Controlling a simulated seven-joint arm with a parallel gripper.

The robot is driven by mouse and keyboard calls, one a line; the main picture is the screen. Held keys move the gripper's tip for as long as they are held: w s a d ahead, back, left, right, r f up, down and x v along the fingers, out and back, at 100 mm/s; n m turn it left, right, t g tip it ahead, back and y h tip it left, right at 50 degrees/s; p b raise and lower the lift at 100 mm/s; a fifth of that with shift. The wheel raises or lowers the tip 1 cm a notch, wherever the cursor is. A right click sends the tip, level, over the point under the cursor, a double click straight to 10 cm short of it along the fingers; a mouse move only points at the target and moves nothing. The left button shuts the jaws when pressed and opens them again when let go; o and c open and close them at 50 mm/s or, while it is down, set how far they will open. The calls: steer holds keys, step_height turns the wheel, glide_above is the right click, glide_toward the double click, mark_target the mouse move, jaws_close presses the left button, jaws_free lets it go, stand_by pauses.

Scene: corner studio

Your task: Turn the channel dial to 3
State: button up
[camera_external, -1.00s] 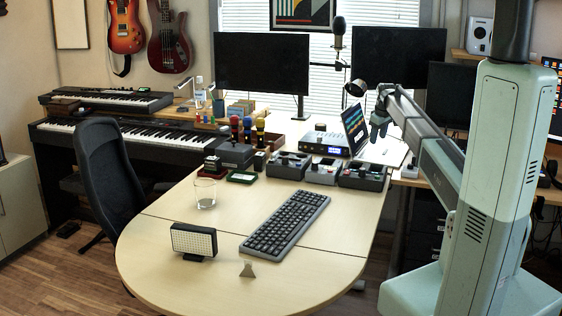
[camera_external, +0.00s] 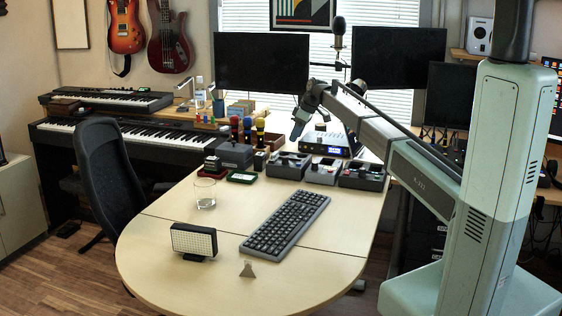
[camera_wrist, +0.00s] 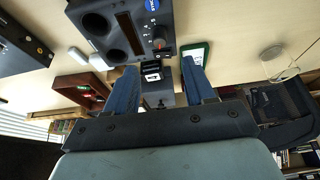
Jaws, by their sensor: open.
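A dark grey box (camera_external: 288,166) stands at the left end of a row of similar boxes on the table. In the wrist view this box (camera_wrist: 128,35) has two round recesses, a slot, a blue round sticker and a small dark dial (camera_wrist: 162,50) with pale marks beside it. The marks and the dial's setting are too small to read. My gripper (camera_external: 298,128) points down above the table behind the box. In the wrist view my gripper (camera_wrist: 158,64) has its two blue fingers apart, with nothing held. The dial appears just beyond the fingertips, between them; contact is not visible.
Two more grey boxes (camera_external: 322,172) stand close on the right. A glass (camera_external: 205,194) and a keyboard (camera_external: 286,222) stand nearer the front.

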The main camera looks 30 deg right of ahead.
mark_target(286, 157)
steer(key=x, duration=1.1)
steer(key=shift+d, duration=0.1)
steer(key=shift+r, duration=0.1)
steer(key=shift+c, duration=0.5)
jaws_close()
